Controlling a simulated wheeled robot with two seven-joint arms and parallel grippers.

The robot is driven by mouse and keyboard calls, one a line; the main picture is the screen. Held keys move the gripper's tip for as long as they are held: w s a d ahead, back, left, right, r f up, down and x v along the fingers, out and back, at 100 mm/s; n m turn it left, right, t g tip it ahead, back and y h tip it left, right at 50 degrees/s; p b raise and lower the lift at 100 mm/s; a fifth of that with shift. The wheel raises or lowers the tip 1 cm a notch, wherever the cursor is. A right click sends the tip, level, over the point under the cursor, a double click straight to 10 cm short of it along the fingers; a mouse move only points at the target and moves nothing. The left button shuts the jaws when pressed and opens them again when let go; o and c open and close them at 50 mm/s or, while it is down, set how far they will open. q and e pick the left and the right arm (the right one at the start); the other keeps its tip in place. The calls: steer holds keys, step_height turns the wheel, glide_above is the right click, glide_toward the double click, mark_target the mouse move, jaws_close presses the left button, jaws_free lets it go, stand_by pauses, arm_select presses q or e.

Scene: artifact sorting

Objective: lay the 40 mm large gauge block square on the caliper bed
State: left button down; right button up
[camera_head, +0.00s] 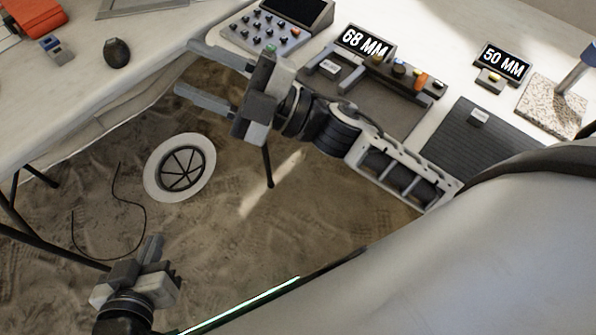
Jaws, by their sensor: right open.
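What looks like the caliper bed (392,112) is a dark grey flat surface on the table, behind my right arm, with a long dark bar across it and a "68 MM" display (366,42) at its back. A small pale block (329,67) sits at its left end. Another small pale block or label (480,117) is on a dark ribbed mat to the right. I cannot tell which is the 40 mm block. My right gripper (212,77) is open and empty, left of the bed, by the table edge. My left gripper (160,258) is low over the floor; its jaws are unclear.
A control box with knobs (262,30) stands left of the bed. A "50 MM" display (503,62) and a speckled slab (551,106) are at the right. A dark lump (117,53) and a small blue-grey object (55,47) lie on the left table. Sandy floor lies between.

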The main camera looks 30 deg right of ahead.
steer(key=s+d+f+m+h, duration=0.2)
steer(key=s+f+m+h, duration=0.1)
steer(key=f+m, duration=0.4)
steer(key=s+d+f+m+g+h, duration=0.1)
steer(key=s+d+f+m+h, duration=0.2)
steer(key=f+m+h, duration=0.3)
steer(key=s+d+f+m+g+h, duration=0.1)
steer(key=s+d+f+m+h, duration=0.2)
steer(key=f+m+h, duration=0.2)
step_height(320, 180, down, 3)
steer(key=m, duration=0.2)
steer(key=shift+s+d+f+m, duration=0.2)
steer(key=shift+s+m, duration=0.1)
